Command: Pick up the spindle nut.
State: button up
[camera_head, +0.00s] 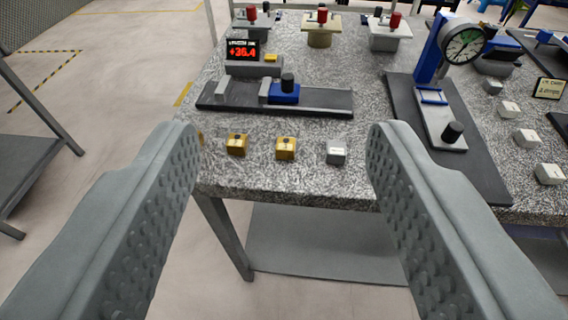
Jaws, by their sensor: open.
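I cannot tell for sure which piece is the spindle nut. A further brass-coloured bit shows at the left finger's edge, mostly hidden. My gripper (283,135) is open and empty, its two studded grey fingers wide apart. In the picture the small blocks appear between the fingers; nothing touches them.
Behind the blocks is a dark plate (325,101) with a blue-and-grey fixture and a red-lit display (242,50). To the right stands a blue dial stand (430,48) on another dark plate. Several grey blocks lie further right. Red-knobbed fixtures stand behind. Open floor (110,95) is left.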

jog(key=w+f+g, duration=0.1)
jog(key=w+g, duration=0.5)
jog(key=w, duration=0.5)
jog(key=m+g, duration=0.1)
jog(key=g, duration=0.8)
send_over(286, 143)
jog(key=f, duration=1.6)
jog(key=shift+s+a+f, duration=0.2)
jog(key=shift+a+f, duration=0.05)
jog(key=shift+a, duration=0.05)
jog(key=shift+w+d+f, duration=0.1)
jog(key=shift+d+f, duration=0.05)
jog(key=shift+f, duration=1.15)
jog(key=shift+w+d+f, duration=0.1)
jog(key=shift+d+f, duration=0.05)
jog(key=shift+f, duration=1.15)
jog(key=c, duration=1.1)
jog(key=shift+r, duration=5)
jog(key=shift+c, duration=0.2)
